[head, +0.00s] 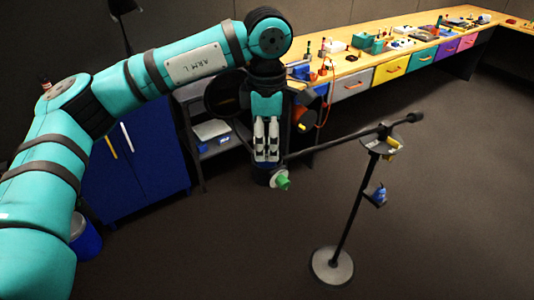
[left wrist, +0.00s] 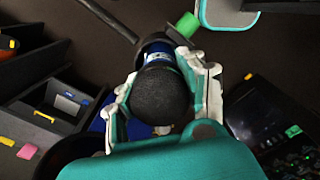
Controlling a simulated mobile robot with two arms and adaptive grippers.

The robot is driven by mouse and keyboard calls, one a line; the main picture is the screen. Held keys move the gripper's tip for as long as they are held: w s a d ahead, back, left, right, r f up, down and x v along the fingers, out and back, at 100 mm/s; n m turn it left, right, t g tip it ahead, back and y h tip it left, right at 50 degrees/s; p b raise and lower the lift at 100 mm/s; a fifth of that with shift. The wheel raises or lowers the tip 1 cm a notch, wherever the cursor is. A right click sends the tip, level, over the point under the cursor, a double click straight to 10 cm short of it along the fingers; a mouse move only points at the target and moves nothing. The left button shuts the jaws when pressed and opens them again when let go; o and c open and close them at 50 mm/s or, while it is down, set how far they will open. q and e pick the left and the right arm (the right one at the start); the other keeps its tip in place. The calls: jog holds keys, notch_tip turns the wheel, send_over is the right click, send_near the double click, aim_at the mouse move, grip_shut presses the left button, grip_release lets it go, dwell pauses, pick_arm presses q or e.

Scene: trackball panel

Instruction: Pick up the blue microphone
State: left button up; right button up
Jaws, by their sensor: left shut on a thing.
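The blue microphone shows in the left wrist view with a round black head (left wrist: 160,96) and a blue band (left wrist: 157,50) behind it. My left gripper (left wrist: 163,75) is shut on it, with a pale-tipped finger on each side. In the head view my left gripper (head: 266,150) hangs fingers down near the free end of the black boom of a floor stand (head: 348,212). The microphone is mostly hidden by the gripper there. A green knob (head: 283,183) shows just below the fingers, and also in the left wrist view (left wrist: 188,24). My right gripper is not in view.
The stand has a round grey base (head: 332,268) and a small blue item (head: 380,194) on its pole. A workbench (head: 385,64) with coloured drawers and many small things runs along the back. A dark blue cabinet (head: 140,160) stands behind my arm. The floor at right is clear.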

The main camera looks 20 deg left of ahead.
pick_arm(q)
jog(key=c, duration=0.4)
grip_shut()
jog(key=shift+r, duration=0.1)
